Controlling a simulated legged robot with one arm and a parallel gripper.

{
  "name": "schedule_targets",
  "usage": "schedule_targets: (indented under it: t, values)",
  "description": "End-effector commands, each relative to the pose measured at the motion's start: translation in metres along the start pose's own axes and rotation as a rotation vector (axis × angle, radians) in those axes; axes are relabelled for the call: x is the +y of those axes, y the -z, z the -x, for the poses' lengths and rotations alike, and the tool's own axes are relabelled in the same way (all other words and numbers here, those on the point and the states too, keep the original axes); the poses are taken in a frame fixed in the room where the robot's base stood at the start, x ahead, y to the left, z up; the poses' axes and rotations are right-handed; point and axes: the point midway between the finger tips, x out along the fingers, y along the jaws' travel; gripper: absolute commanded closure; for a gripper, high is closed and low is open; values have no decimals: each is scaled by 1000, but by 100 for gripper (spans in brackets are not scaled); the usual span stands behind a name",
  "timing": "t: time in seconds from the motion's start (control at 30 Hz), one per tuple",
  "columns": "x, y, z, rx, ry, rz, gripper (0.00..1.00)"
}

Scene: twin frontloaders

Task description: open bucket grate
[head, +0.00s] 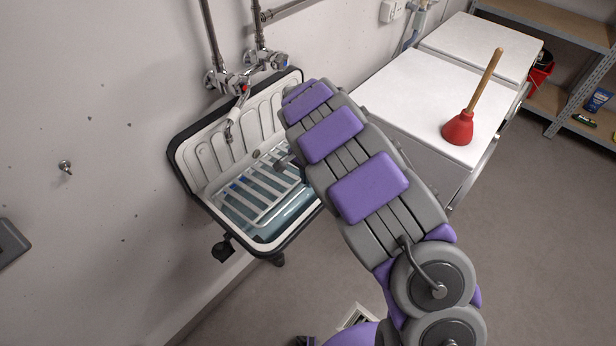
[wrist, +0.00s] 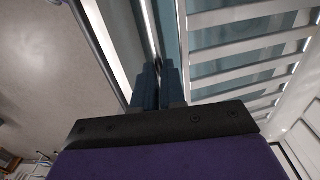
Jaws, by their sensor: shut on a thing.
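The grate (head: 255,190) is a white slatted rack over the basin of a wall sink (head: 186,158) with a black rim. Blue-tinted water or glass shows under its slats. In the wrist view the grate (wrist: 240,49) lies right of my gripper. My gripper (head: 287,161) is at the grate's right side in the head view, mostly hidden behind my arm. In the wrist view my gripper (wrist: 158,86) has its two dark fingers close together, shut on a thin edge that appears to be the grate's. The exact contact is hidden.
Pipes and a tap (head: 238,85) stand above the sink's back. White-topped machines (head: 420,85) stand to the right, with a red plunger (head: 459,127) on top. Metal shelves (head: 565,95) are at the far right. The grey floor (head: 530,260) at lower right is clear.

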Motion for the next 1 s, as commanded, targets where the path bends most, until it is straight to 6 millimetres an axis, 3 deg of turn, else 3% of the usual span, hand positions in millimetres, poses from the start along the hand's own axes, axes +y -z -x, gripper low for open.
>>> schedule_targets:
  t: [1.0]
  values:
    - [-7, 1, 11, 5, 10, 1, 100]
